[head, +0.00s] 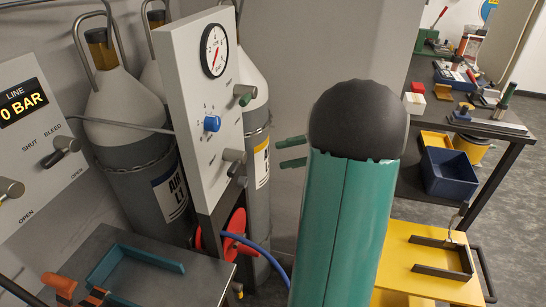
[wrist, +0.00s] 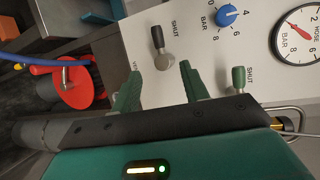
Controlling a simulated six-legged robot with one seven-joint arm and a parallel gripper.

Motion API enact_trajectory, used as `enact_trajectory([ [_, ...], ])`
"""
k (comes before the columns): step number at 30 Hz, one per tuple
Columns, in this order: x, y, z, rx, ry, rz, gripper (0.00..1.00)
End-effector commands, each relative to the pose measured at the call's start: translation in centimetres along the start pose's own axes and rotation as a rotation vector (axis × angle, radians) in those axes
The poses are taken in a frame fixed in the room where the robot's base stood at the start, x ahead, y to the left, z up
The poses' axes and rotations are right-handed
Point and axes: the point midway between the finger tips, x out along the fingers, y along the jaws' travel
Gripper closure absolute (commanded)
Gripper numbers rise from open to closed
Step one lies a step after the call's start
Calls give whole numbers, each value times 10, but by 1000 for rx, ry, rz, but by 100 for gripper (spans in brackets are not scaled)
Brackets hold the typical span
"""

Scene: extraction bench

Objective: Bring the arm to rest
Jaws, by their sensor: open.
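My gripper (head: 291,152) points left toward the white valve panel (head: 180,75), its two green fingers apart with nothing between them. My arm's green link and dark joint hide what lies behind them. In the wrist view the open fingers (wrist: 160,70) stand in front of the panel, on either side of a dark-handled valve lever (wrist: 158,40) in the picture. Whether they touch it I cannot tell; in the head view a gap shows between fingertips and panel.
The panel carries a blue knob (head: 212,123) and a pressure gauge (head: 214,50). Gas cylinders (head: 140,165) stand behind it. A red reel (head: 235,235) with a blue hose is below. At left is a panel reading 0 BAR (head: 24,102). A yellow cart (head: 400,280) and a bench (head: 480,120) stand right.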

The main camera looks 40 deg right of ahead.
Motion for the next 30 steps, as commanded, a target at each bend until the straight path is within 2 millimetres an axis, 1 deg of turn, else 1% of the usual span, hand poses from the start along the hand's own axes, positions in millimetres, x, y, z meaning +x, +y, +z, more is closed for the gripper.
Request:
enact_trajectory([
  [3,-3,0,0,-1,0,0,55],
  [17,-3,0,0,0,0,0,55],
  [20,2,-2,2,1,-8,10,55],
  [23,22,-7,11,6,-44,63,55],
  [26,56,-15,31,13,-106,173,55],
  [27,72,-17,42,13,-133,231,55],
  [29,94,-18,60,5,-170,324,55],
  [30,107,-19,72,-4,-192,386,55],
])
